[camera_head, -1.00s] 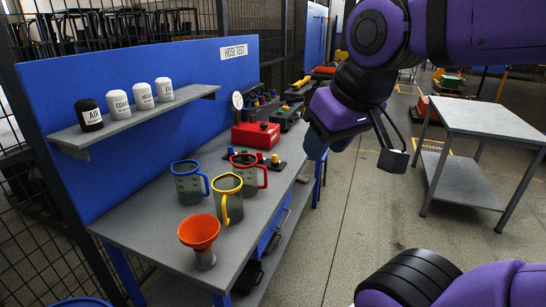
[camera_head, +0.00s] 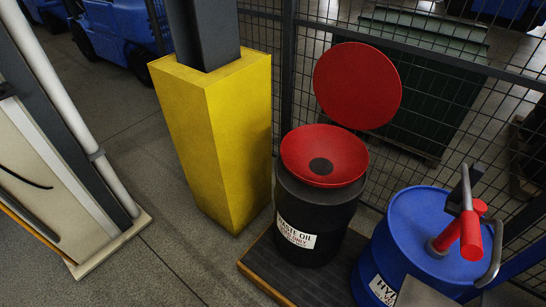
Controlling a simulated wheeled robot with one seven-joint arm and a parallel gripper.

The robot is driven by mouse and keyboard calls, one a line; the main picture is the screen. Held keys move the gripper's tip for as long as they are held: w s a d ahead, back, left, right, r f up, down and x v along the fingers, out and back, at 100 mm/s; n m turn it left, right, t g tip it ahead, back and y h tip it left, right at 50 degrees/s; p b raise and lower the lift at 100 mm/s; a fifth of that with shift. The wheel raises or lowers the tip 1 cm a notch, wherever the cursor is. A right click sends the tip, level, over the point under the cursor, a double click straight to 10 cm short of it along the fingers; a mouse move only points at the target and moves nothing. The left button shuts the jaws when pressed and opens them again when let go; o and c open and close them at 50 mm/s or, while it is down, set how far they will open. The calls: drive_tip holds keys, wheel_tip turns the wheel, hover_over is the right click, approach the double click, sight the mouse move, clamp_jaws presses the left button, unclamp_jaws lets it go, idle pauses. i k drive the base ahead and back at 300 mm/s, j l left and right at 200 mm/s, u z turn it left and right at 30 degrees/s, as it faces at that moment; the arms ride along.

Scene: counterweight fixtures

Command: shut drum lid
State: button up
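A black waste oil drum (camera_head: 315,212) stands upright on a low dark platform, with a white label on its front. A red funnel (camera_head: 308,149) with a dark centre sits on its top. The round red lid (camera_head: 357,85) stands raised behind the funnel, tilted up and open against the mesh fence.
A blue drum (camera_head: 425,235) with a red and grey pump (camera_head: 470,234) stands right of the black drum. A yellow post guard (camera_head: 220,130) is close on the left. The platform (camera_head: 310,279) has a raised front edge. Mesh fencing closes off the back. Floor (camera_head: 155,180) is clear at left.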

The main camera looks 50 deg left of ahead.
sight(356, 85)
drive_tip(key=u, duration=1.5)
